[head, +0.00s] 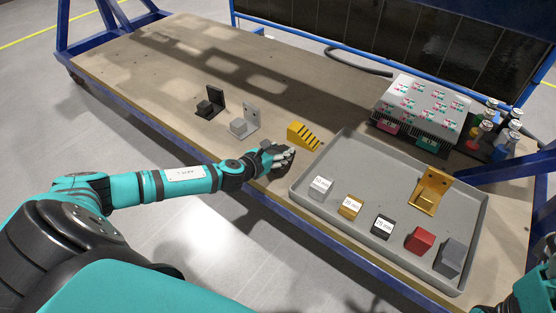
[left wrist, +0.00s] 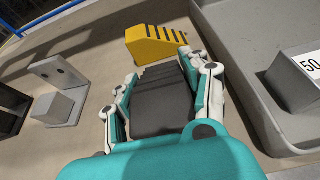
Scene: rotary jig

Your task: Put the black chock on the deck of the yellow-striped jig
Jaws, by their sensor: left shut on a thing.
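My left gripper (head: 284,156) is at the near edge of the table, beside the tray's left corner. In the left wrist view its fingers (left wrist: 158,95) are shut on the black chock (left wrist: 160,112), a dark wedge with ridges on its sloping face. The fingers hide its sides. I cannot tell if the chock touches the table. Just beyond the hand stands a yellow wedge with black stripes (head: 303,136), also in the left wrist view (left wrist: 157,46). I cannot make out a separate yellow-striped jig with a deck.
A black bracket with a block (head: 210,103) and a grey one (head: 243,122) stand left of the hand. The grey tray (head: 300,208) holds several blocks and a gold bracket (head: 432,190). A white-topped unit (head: 424,103) and bottles (head: 484,131) stand behind it. The far left tabletop is clear.

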